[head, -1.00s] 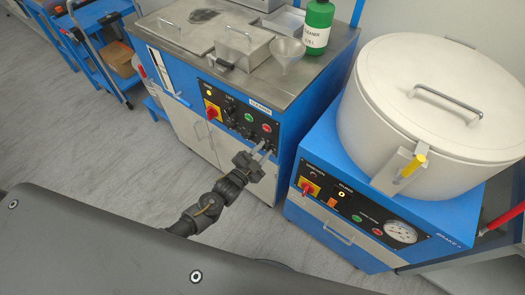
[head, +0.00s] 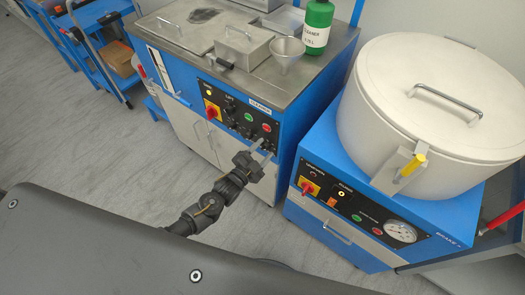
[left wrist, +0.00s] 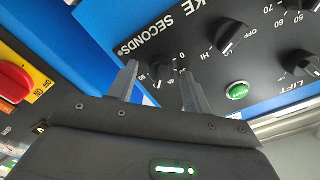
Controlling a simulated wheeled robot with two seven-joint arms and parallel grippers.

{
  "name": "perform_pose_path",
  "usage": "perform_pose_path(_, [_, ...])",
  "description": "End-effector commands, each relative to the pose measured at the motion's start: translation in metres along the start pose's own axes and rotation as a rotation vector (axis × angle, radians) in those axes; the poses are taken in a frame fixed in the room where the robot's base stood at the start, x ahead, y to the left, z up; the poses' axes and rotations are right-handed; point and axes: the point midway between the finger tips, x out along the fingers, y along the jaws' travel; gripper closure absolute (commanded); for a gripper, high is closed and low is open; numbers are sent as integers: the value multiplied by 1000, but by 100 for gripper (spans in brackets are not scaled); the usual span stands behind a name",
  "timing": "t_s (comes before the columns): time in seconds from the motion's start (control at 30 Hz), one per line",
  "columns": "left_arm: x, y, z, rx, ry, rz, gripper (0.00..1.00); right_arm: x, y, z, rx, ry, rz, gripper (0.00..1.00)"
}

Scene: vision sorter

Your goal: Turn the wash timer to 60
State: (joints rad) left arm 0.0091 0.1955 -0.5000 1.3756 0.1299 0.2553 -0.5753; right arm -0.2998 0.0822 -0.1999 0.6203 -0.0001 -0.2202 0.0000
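The blue cleaner machine's black control panel (head: 240,120) has several small dark knobs, too small to read in the head view. My left gripper (head: 266,148) is in front of the panel's lower right part. In the left wrist view, its two fingers (left wrist: 160,74) are open, one on each side of a black knob (left wrist: 161,70) under lettering ending "KE SECONDS". Contact between fingers and knob cannot be told. A second knob (left wrist: 231,36) has HI and OFF marks. No wash label is readable. My right gripper is not in view.
A green START button (left wrist: 238,91) and a red switch on a yellow plate (left wrist: 14,82) are near the fingers. A second blue machine with a white drum (head: 430,115) stands to the right. A funnel (head: 287,55) and green bottle (head: 317,25) are on the cleaner's top.

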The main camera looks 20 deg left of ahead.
Motion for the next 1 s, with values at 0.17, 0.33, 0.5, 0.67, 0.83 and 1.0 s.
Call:
perform_pose_path(0.17, [0, 0, 0, 0, 1, -1, 51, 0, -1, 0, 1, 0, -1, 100])
perform_pose_path(0.33, [-9, 1, 1, -1, -1, 0, 51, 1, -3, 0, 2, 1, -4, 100])
perform_pose_path(0.5, [-39, 1, 1, 0, -1, 1, 51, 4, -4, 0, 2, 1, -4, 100])
perform_pose_path(0.67, [-71, 1, 1, 0, -1, 1, 51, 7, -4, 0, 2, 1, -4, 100])
perform_pose_path(0.83, [-96, 1, 1, 0, 0, 0, 51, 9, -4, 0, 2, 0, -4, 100])
perform_pose_path(1.0, [-107, 0, 0, 1, 0, -1, 51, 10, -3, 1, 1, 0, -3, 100])
